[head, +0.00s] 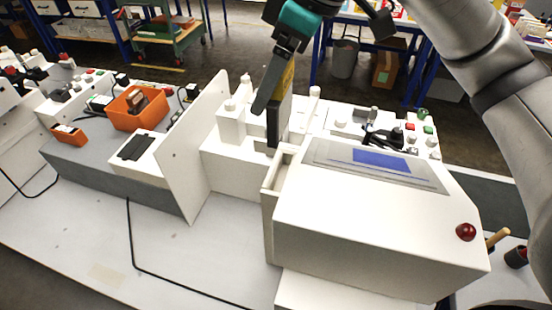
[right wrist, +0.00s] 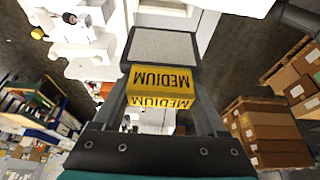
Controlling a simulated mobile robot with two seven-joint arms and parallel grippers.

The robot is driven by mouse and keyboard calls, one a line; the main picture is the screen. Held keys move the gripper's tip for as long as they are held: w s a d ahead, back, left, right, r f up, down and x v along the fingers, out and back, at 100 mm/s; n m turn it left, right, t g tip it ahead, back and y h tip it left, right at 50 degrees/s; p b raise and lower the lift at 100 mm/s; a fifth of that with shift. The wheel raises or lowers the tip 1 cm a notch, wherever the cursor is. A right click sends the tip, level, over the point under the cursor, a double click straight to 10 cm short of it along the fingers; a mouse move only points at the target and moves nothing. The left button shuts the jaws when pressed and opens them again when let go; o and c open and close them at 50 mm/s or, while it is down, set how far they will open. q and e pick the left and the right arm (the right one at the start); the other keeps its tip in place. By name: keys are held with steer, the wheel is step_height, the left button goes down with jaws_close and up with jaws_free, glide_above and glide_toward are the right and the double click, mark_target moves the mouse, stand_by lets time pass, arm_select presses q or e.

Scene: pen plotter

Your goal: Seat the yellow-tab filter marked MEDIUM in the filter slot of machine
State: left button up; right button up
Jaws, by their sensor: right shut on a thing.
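The yellow-tab filter (head: 279,120) is a flat dark-framed plate standing about upright in the head view. Its yellow tab reads MEDIUM in the right wrist view (right wrist: 161,80), with a grey mesh face beyond the tab. My right gripper (head: 274,92) is shut on the yellow tab, one finger on each side. The white machine (head: 360,225) is below and to the right. The filter's lower end is at the machine's white block, beside a dark opening (head: 262,144); I cannot tell whether it has entered the slot. My left gripper is not in view.
An upright white panel (head: 205,140) stands left of the filter. White posts (head: 314,100) rise close around it. An open-topped white compartment (head: 277,172) is just in front. An orange bin (head: 138,107) sits farther left. The table's front left is clear except for a black cable.

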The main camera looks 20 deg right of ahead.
step_height(320, 180, down, 8)
steer(key=shift+d+f+b, duration=0.1)
steer(key=shift+f+b, duration=0.15)
steer(key=shift+b, duration=0.35)
steer(key=shift+f+b, duration=0.45)
steer(key=shift+f, duration=2.25)
steer(key=o, duration=1.3)
steer(key=shift+r, duration=0.1)
steer(key=p+v, duration=0.2)
steer(key=v, duration=1)
